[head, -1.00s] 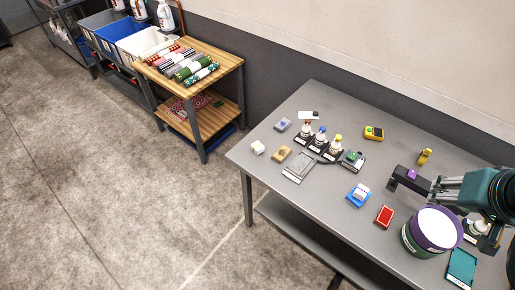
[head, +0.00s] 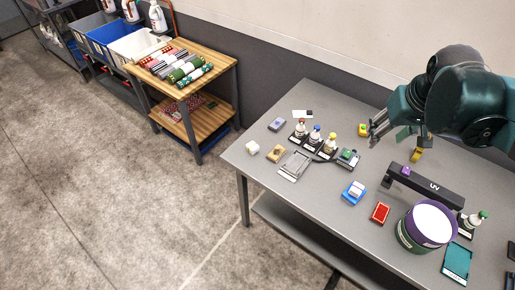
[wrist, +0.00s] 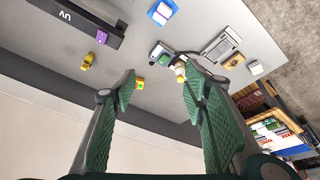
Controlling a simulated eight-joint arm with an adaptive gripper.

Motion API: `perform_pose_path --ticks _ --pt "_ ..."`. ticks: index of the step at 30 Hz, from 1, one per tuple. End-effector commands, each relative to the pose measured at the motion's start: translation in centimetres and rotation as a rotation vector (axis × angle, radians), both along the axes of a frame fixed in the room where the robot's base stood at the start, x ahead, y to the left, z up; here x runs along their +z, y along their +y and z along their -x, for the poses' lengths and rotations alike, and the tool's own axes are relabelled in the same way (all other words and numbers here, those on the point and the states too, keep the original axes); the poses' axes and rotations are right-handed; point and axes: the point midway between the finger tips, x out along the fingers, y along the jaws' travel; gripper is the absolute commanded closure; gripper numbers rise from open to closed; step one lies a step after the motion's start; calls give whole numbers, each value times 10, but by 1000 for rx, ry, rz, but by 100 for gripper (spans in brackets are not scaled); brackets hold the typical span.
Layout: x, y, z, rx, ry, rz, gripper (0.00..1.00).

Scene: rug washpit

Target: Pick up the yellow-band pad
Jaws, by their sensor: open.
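I cannot tell for sure which thing is the yellow-band pad. A small tan-yellow pad (head: 276,153) with a grey spot lies left of the bottles and shows in the wrist view (wrist: 234,60). A yellow block (head: 363,129) with a dark face lies near the back edge, partly behind my fingers; it also shows in the wrist view (wrist: 138,84). My gripper (head: 378,131) is open and empty above the table's back part, close to the yellow block in the head view. Its two green fingers (wrist: 160,84) stand wide apart in the wrist view.
Three bottles (head: 316,137) stand mid-table beside a grey tray (head: 294,166). A green-topped pad (head: 347,157), blue block (head: 353,194), red pad (head: 380,213), UV bar (head: 432,187) and purple-rimmed tub (head: 426,226) are to their right. A white block (head: 252,148) is leftmost. The front-left table is clear.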

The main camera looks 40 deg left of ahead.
Motion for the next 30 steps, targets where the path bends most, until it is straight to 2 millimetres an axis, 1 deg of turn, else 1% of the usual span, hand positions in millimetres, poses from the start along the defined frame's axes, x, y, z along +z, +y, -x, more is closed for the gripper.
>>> perform_pose_path --ticks 1,8,15,24,30 --pt "-3 13 -5 22 8 5 56" --pt "-19 65 -20 109 42 32 56" --pt "-40 123 -31 202 75 60 56" --pt "-73 196 -36 318 117 97 56" --pt "-100 246 -33 396 144 123 56"
